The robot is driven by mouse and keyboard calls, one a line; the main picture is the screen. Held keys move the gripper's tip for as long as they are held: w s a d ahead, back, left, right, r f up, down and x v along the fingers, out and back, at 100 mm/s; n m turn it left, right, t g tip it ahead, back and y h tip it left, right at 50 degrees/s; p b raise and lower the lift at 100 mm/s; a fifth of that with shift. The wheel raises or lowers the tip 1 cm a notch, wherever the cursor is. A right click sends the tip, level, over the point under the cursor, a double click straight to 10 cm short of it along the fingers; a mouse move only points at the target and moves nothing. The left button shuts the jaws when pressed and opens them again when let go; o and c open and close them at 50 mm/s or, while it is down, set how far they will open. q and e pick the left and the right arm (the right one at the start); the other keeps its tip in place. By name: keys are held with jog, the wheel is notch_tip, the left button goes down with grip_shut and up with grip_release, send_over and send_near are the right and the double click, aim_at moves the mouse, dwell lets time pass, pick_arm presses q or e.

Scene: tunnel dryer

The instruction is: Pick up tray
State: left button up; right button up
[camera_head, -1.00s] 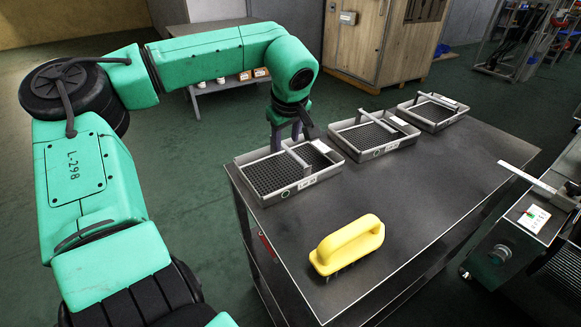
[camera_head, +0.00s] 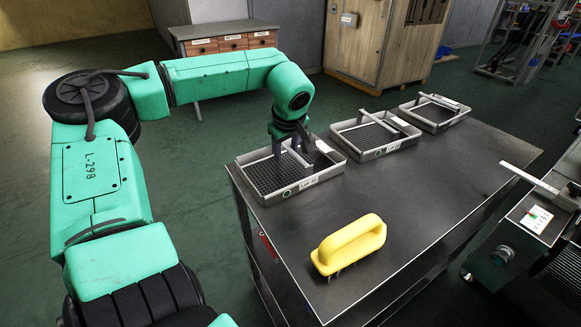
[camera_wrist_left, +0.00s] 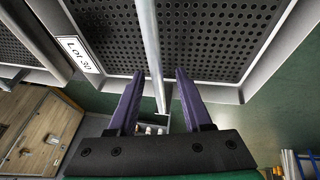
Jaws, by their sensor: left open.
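The nearest grey tray (camera_head: 334,172) sits at the left end of the dark table, with a perforated floor, a white label and a bar handle across it. My left gripper (camera_head: 291,154) is just above this tray, pointing down at the handle. In the left wrist view, the gripper (camera_wrist_left: 158,74) has its purple fingers apart, one on each side of the handle (camera_wrist_left: 150,50). I see no finger touching the bar. The perforated floor and the label (camera_wrist_left: 78,54) also show there. Two similar trays, a middle one (camera_head: 393,146) and a far one (camera_head: 446,123), stand in a row behind. My right gripper is not visible.
A yellow-handled brush (camera_head: 350,244) lies on the dark table (camera_head: 430,190) near the front. The table's middle is bare. A machine with a metal arm (camera_head: 540,215) stands at the right. A drawer bench (camera_head: 229,41) and a wooden cabinet (camera_head: 375,50) are behind.

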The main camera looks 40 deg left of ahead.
pick_arm(q)
grip_shut()
dwell(1.4)
